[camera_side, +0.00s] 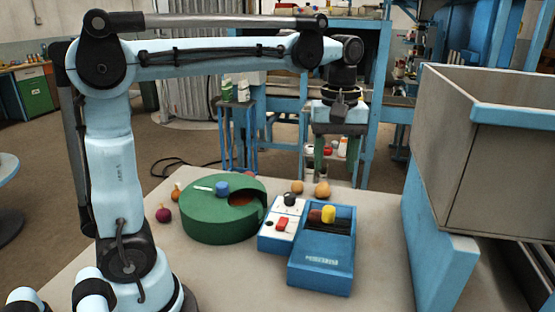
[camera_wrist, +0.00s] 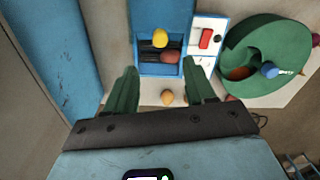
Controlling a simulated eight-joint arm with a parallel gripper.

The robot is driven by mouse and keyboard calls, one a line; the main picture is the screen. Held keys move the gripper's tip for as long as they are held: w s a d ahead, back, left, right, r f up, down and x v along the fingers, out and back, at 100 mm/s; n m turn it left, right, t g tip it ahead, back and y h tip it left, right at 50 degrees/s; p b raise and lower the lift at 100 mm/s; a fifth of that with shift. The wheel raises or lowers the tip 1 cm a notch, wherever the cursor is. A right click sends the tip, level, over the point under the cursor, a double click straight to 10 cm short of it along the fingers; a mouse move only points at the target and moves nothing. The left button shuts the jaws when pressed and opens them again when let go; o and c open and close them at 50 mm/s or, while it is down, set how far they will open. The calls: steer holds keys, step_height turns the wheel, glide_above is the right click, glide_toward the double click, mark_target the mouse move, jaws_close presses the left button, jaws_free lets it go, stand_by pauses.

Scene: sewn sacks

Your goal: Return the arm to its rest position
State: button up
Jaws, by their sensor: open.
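My arm is raised and stretched out to the right over the table (camera_side: 385,215) in the side view. My gripper (camera_side: 340,165) hangs at its end, fingers pointing down, above and behind the blue box (camera_side: 320,277). Its two green fingers stand apart with nothing between them. In the wrist view my gripper (camera_wrist: 163,75) also shows spread fingers, with the blue box (camera_wrist: 163,15) beyond the gap. A yellow piece (camera_side: 328,214) and a reddish-brown piece (camera_side: 314,216) lie in the box's open part.
A white panel (camera_side: 268,243) with a red button and black knob adjoins the box. A green round body (camera_side: 215,233) with a blue knob (camera_side: 222,190) stands left. Small round items (camera_side: 322,190) lie on the table. A large grey bin (camera_side: 450,150) stands right.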

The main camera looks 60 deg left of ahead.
steer(key=shift+r, duration=0.4)
steer(key=s+f+m+t, duration=0.2)
steer(key=m, duration=0.1)
steer(key=s+f+m+t, duration=0.2)
steer(key=s+f+m, duration=0.1)
steer(key=m, duration=0.1)
steer(key=s+f+m+t, duration=0.2)
steer(key=s+f+m, duration=0.1)
steer(key=shift+s+d+f, duration=0.1)
steer(key=shift+s+d, duration=0.1)
steer(key=shift+d, duration=0.05)
steer(key=shift+s+f+m+t, duration=0.35)
steer(key=shift+f+m+t, duration=0.25)
steer(key=shift+m, duration=0.2)
